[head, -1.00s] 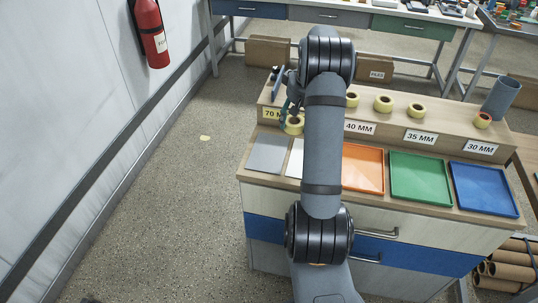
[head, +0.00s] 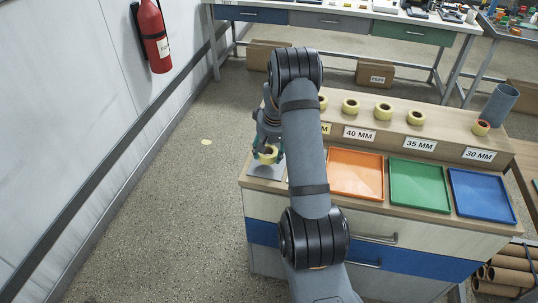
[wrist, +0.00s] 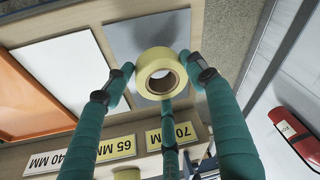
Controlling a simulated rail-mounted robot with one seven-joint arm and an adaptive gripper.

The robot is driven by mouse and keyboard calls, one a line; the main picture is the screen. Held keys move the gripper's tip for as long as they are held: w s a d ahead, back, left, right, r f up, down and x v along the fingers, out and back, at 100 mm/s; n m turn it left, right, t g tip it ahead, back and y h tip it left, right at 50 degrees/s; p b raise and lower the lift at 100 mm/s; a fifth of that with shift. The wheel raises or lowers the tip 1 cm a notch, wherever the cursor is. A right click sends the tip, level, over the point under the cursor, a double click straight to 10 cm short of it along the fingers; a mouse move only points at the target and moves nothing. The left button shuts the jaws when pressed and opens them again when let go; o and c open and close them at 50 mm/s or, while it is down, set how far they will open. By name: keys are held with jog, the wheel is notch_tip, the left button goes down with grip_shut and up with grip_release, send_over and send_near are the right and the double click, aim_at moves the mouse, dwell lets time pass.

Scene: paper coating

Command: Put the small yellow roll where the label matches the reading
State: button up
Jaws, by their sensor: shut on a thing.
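The small yellow roll (head: 267,157) is held in my gripper (head: 268,146) at the left end of the counter. In the wrist view, the fingers of my gripper (wrist: 160,84) close around the yellow roll (wrist: 160,54), its hole facing the camera. The roll is over the grey plate (wrist: 141,36); its exact height above it cannot be told. Labels in the wrist view read 70 MM (wrist: 180,134), 65 MM (wrist: 116,148) and 40 MM (wrist: 47,162). The head view shows labels 40 MM (head: 359,135), 35 MM (head: 421,144) and 30 MM (head: 479,155). No reading display is visible.
A white plate (wrist: 58,76), orange tray (head: 355,175), green tray (head: 419,184) and blue tray (head: 482,195) line the counter. Several other rolls (head: 383,110) stand on the raised shelf, with a grey tube (head: 500,104) at right. My arm hides part of the counter.

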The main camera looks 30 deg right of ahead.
aim_at(269, 156)
jog(key=shift+f, duration=1.45)
jog(key=shift+f, duration=0.15)
jog(key=o, duration=1.3)
jog(key=shift+r, duration=0.5)
jog(key=b+v, duration=0.1)
jog(key=v, duration=1)
jog(key=shift+s+d+r, duration=0.1)
jog(key=shift+s+r, duration=0.1)
jog(key=shift+f, duration=0.1)
